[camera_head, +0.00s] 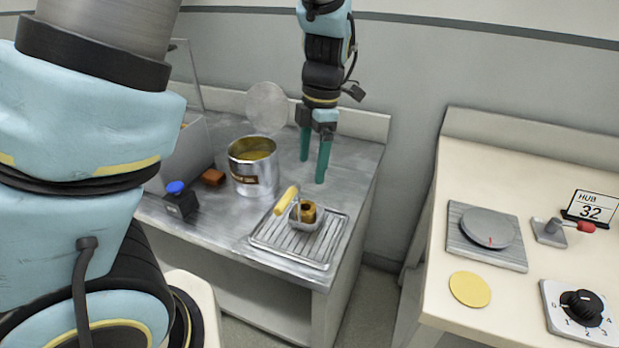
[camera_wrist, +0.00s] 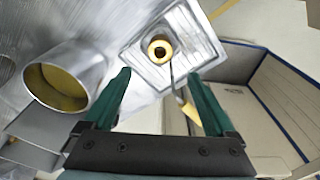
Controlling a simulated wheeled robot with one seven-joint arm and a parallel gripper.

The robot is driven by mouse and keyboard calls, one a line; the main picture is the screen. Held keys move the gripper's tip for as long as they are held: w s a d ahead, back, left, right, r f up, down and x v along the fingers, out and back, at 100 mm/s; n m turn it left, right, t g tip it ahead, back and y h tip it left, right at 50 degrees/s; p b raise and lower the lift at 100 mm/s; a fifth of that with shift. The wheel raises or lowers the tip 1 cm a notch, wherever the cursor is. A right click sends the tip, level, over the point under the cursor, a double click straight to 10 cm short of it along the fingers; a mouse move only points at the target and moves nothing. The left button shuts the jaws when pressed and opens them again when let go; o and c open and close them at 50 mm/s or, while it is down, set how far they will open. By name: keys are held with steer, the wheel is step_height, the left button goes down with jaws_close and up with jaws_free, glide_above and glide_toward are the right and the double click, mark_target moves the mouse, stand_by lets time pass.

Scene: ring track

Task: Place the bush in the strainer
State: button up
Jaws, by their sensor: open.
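The bush (camera_head: 309,212) is a brass-coloured ring with a dark hole. It sits in the small wire strainer (camera_head: 296,220), whose yellow handle (camera_head: 287,200) rises at a slant to the left. The strainer stands on a ribbed metal drain tray (camera_head: 268,242). In the wrist view the bush (camera_wrist: 160,39) shows from above, with the yellow handle (camera_wrist: 190,112) below it. My gripper (camera_head: 313,169) is open and empty, with two green fingers pointing down. It is above and behind the strainer, apart from it. The wrist view shows both fingers (camera_wrist: 158,74) with nothing between them.
A metal pot (camera_head: 250,184) with yellow contents stands left of the tray, its round lid (camera_head: 266,107) raised behind. A blue-button box (camera_head: 180,202) and a brown block (camera_head: 213,177) lie further left.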

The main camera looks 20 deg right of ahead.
steer(key=w+a+r+m+t+h, duration=0.1)
steer(key=a+r+m, duration=0.1)
steer(key=a+m, duration=1.7)
steer(key=a, duration=0.7)
steer(key=shift+a+r+m+t+h, duration=0.25)
steer(key=shift+a+m+t+h, duration=0.05)
steer(key=shift+a, duration=0.1)
